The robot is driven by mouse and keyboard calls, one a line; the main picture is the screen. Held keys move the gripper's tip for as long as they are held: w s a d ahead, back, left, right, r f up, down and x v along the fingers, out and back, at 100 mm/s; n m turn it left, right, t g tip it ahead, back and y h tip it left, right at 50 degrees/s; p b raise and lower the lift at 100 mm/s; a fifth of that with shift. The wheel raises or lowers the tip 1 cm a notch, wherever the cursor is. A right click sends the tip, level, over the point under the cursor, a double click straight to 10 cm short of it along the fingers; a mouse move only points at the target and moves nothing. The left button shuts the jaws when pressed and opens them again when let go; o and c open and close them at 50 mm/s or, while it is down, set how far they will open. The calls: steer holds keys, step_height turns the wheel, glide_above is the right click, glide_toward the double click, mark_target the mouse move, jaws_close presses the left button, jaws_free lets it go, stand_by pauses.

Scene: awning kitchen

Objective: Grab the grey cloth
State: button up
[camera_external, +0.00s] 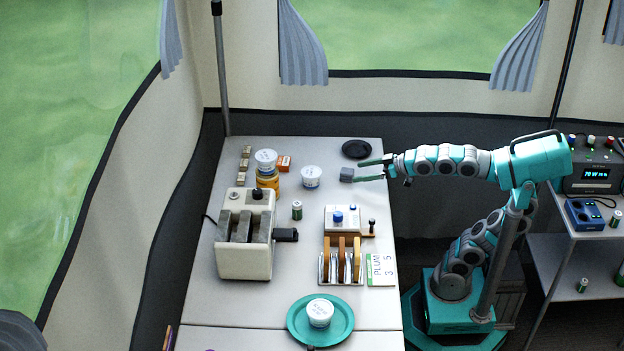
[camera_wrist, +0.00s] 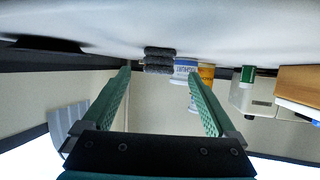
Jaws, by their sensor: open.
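The grey cloth (camera_external: 347,175) is a small folded bundle on the light table, near its right edge. In the wrist view the cloth (camera_wrist: 159,60) shows as dark grey stacked folds, across the gap between the fingertips and seemingly just beyond them. My gripper (camera_external: 358,171) reaches in from the right, low over the table, with its two teal fingers apart. In the wrist view my gripper (camera_wrist: 159,72) is open with nothing clasped. I cannot tell whether a finger touches the cloth.
A black dish (camera_external: 356,149) lies just behind the gripper. A white tub (camera_external: 311,179) stands left of the cloth. A toaster (camera_external: 245,240), a small can (camera_external: 297,210) and a toast rack (camera_external: 341,265) stand nearer the front. A teal plate (camera_external: 295,325) holds another tub.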

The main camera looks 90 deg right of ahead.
mark_target(350, 171)
steer(key=shift+b+x, duration=0.35)
steer(key=shift+x, duration=2.25)
steer(key=shift+d+r, duration=0.1)
steer(key=shift+r, duration=0.1)
steer(key=c, duration=1.4)
steer(key=shift+r, duration=0.1)
steer(key=shift+r+p, duration=1.75)
steer(key=shift+r, duration=12.15)
